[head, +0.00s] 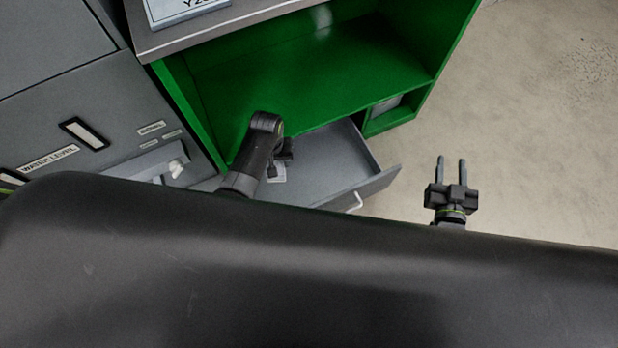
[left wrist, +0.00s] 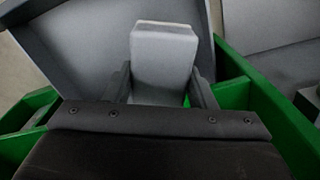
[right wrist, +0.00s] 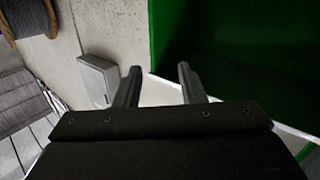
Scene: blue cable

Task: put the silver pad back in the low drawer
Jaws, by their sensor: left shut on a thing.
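The silver pad (left wrist: 165,60) is a pale grey block, held between the two fingers of my left gripper (left wrist: 160,88) in the left wrist view. In the head view my left gripper (head: 282,155) is over the left part of the open low drawer (head: 335,155), and a small pale bit of the pad (head: 278,174) shows under it. The grey drawer is pulled out of the green cabinet; its floor looks bare where visible. How high the pad is above the drawer floor I cannot tell. My right gripper (head: 451,170) is open and empty, right of the drawer.
The green cabinet (head: 310,70) stands behind the drawer, with a small cubby (head: 385,110) at its right. A grey panel unit (head: 100,115) stands at left. Floor (head: 530,130) at right is clear. A grey box (right wrist: 97,80) shows in the right wrist view.

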